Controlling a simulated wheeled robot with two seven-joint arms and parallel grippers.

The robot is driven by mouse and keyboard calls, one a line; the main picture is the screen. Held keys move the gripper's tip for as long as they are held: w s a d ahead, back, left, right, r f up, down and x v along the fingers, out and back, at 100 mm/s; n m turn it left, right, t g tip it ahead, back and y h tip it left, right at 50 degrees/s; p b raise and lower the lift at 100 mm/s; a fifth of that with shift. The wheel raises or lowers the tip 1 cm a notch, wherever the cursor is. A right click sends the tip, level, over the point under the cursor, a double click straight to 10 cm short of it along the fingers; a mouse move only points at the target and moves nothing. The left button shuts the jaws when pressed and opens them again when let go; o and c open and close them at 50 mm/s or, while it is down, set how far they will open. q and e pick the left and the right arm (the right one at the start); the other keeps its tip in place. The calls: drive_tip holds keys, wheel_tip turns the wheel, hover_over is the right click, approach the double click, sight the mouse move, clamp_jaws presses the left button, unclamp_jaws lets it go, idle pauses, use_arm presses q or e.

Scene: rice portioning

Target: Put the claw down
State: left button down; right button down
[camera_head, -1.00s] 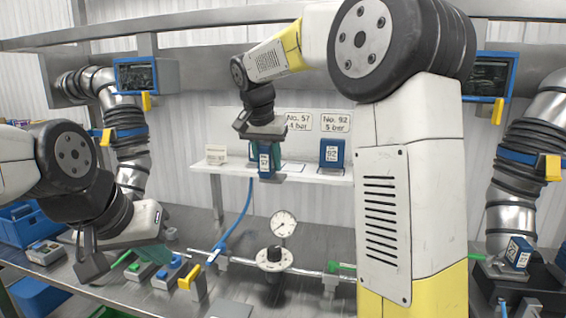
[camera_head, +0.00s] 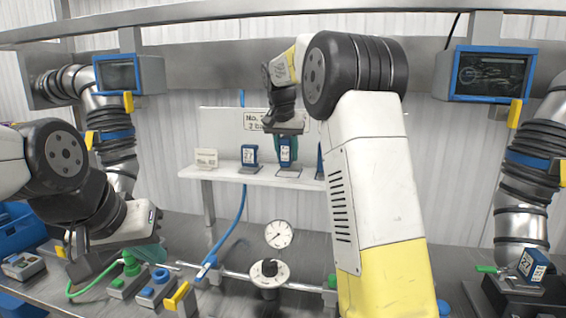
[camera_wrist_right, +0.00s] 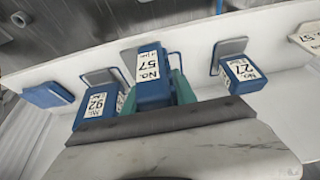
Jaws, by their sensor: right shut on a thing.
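The claw is not identifiable by name. My right gripper (camera_head: 286,147) is shut on a blue block labelled No. 57 (camera_wrist_right: 152,84), with a teal finger on either side. The block (camera_head: 285,152) is upright above the middle of the white shelf (camera_head: 225,173); I cannot tell if it touches its pad. A blue No. 27 block (camera_head: 249,155) stands to its left, also in the right wrist view (camera_wrist_right: 243,74). A blue No. 92 block (camera_wrist_right: 97,106) is on the other side, mostly hidden in the head view. My left gripper (camera_head: 120,258) is low at the left; its opening is unclear.
A small card (camera_head: 206,158) stands at the shelf's left end. Metal hoses hang at both sides.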

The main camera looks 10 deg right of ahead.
drive_tip(key=shift+w+d+f, duration=0.15)
drive_tip(key=shift+w+d, duration=0.95)
drive_tip(key=shift+w, duration=0.15)
drive_tip(key=shift+w+f, duration=0.1)
drive_tip(key=shift+f, duration=1.6)
drive_tip(key=shift+f, duration=0.1)
drive_tip(key=c, duration=1)
unclamp_jaws()
drive_tip(key=shift+f, duration=0.1)
